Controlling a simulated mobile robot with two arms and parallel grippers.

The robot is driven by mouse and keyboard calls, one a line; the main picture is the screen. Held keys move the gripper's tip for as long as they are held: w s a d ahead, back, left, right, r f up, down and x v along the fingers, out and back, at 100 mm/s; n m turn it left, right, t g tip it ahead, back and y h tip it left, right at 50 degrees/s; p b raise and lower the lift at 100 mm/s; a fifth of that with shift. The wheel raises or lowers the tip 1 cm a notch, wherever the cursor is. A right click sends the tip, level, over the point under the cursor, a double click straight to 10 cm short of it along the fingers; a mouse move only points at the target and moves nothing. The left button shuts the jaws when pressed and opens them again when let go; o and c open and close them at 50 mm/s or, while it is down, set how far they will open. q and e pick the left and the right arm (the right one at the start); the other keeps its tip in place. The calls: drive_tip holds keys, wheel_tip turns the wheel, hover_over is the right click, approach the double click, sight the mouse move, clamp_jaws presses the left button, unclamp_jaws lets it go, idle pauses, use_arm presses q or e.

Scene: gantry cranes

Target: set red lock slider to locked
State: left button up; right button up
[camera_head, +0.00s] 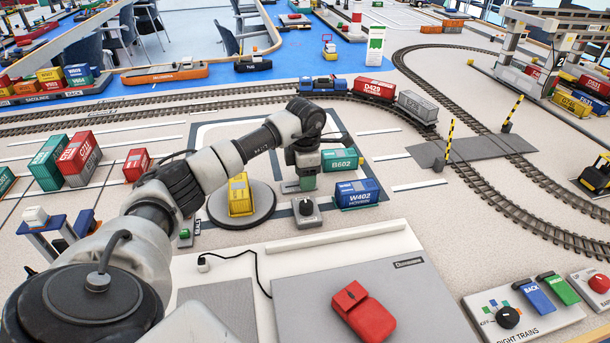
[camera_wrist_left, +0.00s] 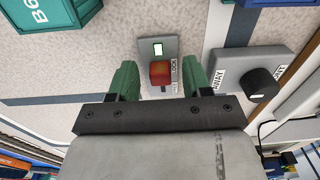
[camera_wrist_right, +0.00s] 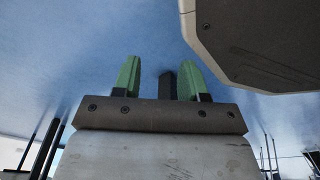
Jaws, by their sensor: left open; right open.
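The red lock slider (camera_wrist_left: 160,72) shows in the left wrist view on a small grey plate (camera_wrist_left: 171,45). The plate has a pale window framed in green, and a label reading LOCK beside the red knob. A second label lower down is too small to read. My left gripper (camera_wrist_left: 158,75) is open, with one green finger on each side of the red knob; I cannot tell if either touches it. In the head view the left gripper (camera_head: 306,182) points down beside the green B602 container, and I cannot make out the slider there. My right gripper (camera_wrist_right: 157,80) is open and shows only in the right wrist view.
A grey box with a black knob (camera_wrist_left: 262,83) stands right of the slider plate in the left wrist view. In the head view the green B602 container (camera_head: 341,160), blue W402 container (camera_head: 358,193) and yellow container (camera_head: 240,195) stand close around the left gripper.

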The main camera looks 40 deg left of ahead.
use_arm(q)
drive_tip(key=shift+r, duration=0.5)
wheel_tip(320, 180, up, 10)
drive_tip(key=shift+p, duration=0.4)
use_arm(e)
drive_tip(key=s, duration=0.1)
drive_tip(key=s+f, duration=0.1)
drive_tip(key=s, duration=0.1)
drive_tip(key=shift+d+f, duration=0.15)
drive_tip(key=shift+f, duration=0.1)
use_arm(q)
drive_tip(key=shift+f, duration=0.1)
use_arm(e)
drive_tip(key=shift+w, duration=0.15)
